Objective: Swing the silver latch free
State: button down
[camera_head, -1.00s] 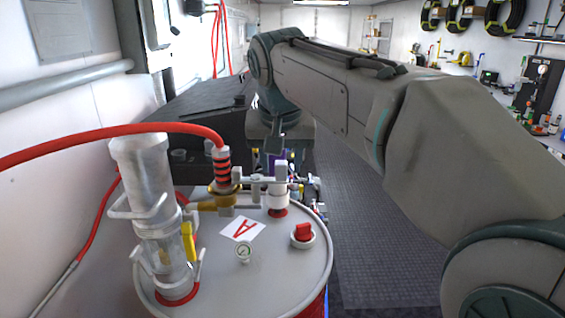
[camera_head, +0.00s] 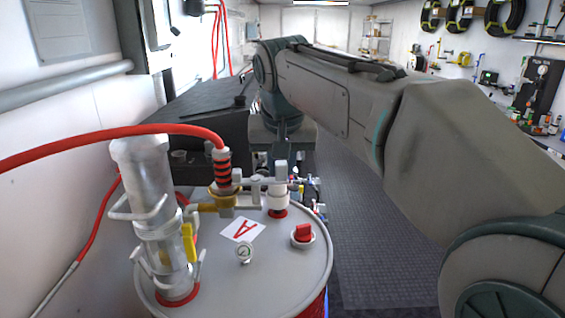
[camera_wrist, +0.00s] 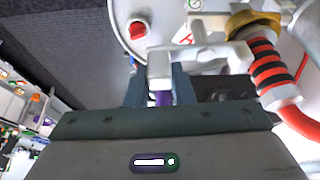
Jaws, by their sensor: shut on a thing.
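The silver latch (camera_wrist: 160,65) is a grey metal piece beside the hose coupling on the drum top. In the wrist view its near end sits between the fingertips of my gripper (camera_wrist: 160,88), which is shut on it. A purple part shows just below, between the fingers. In the head view the coupling's silver bar (camera_head: 256,181) runs between the brass fitting (camera_head: 222,197) and a pale post (camera_head: 278,192). My gripper is mostly hidden there behind the post and bar. The red and black hose end (camera_head: 222,170) stands upright in the fitting; it also shows in the wrist view (camera_wrist: 270,68).
The drum top (camera_head: 225,285) carries a red knob (camera_head: 303,233), a small gauge (camera_head: 244,252), a label marked A (camera_head: 242,229) and a tall silver cylinder (camera_head: 150,190). A red hose (camera_head: 90,142) crosses at left. The dark floor (camera_head: 370,240) is open at right.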

jog(key=shift+w+a+n+g+y+p, duration=0.45)
jog(key=shift+w+n+y+p, duration=0.25)
jog(key=shift+n, duration=1.4)
jog(key=shift+w+a+n+g+y+p, duration=0.35)
jog(key=shift+w+a+n+y+p, duration=0.25)
jog(key=shift+n, duration=1.5)
jog(key=shift+w+a+n+g+y+p, duration=0.4)
jog(key=shift+w+n+y+p, duration=0.4)
jog(key=shift+n, duration=1.3)
jog(key=shift+w, duration=0.1)
jog(key=c, duration=1.2)
grip_release()
jog(key=shift+c, duration=0.2)
jog(key=shift+r, duration=0.1)
jog(key=v, duration=1.3)
jog(key=shift+r, duration=0.4)
